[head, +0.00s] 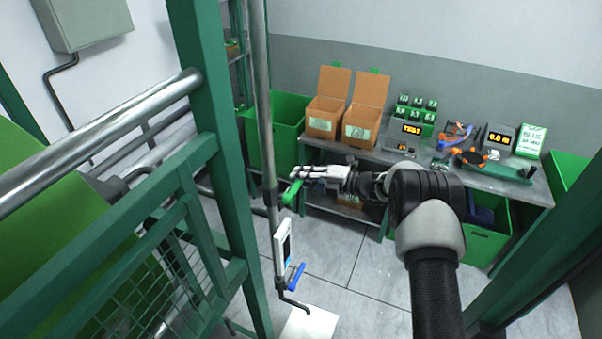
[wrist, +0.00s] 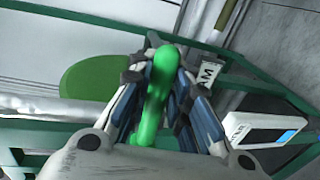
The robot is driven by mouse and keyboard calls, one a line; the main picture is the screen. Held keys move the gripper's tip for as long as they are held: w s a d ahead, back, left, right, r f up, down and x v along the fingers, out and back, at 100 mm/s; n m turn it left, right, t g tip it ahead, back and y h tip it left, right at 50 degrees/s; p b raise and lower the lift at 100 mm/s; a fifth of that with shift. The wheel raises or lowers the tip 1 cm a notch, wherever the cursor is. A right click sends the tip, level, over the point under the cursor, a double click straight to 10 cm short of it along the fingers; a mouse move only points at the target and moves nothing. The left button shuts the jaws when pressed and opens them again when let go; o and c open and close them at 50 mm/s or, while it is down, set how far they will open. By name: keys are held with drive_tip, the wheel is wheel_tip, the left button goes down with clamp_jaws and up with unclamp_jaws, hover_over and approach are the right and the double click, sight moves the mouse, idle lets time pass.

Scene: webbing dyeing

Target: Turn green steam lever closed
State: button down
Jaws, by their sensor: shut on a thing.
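The green steam lever (head: 291,194) sits on the vertical grey pipe (head: 263,120) left of centre in the head view. My gripper (head: 301,174) is at the lever, reaching in from the right. In the wrist view the green lever (wrist: 156,95) lies between the two fingers of my gripper (wrist: 160,80), which are shut on it. The lever's joint with the pipe is partly hidden by the gripper.
Below the lever, a white box with a screen (head: 283,247) and a blue lever (head: 296,276) sit on the pipe. A green post (head: 215,130) and mesh guard (head: 165,280) stand close at left. A workbench (head: 400,164) with cartons and devices stands behind.

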drive_tip(key=shift+d+f+m, duration=0.15)
drive_tip(key=shift+f+m, duration=0.15)
drive_tip(key=shift+f, duration=0.2)
drive_tip(key=c, duration=1.7)
unclamp_jaws()
drive_tip(key=shift+s+d, duration=0.1)
drive_tip(key=shift+d, duration=0.05)
drive_tip(key=shift+o, duration=1.1)
drive_tip(key=shift+r, duration=0.2)
drive_tip(key=v, duration=1.1)
drive_tip(key=shift+d, duration=0.35)
drive_tip(key=shift+s+r, duration=0.1)
drive_tip(key=shift+r, duration=0.05)
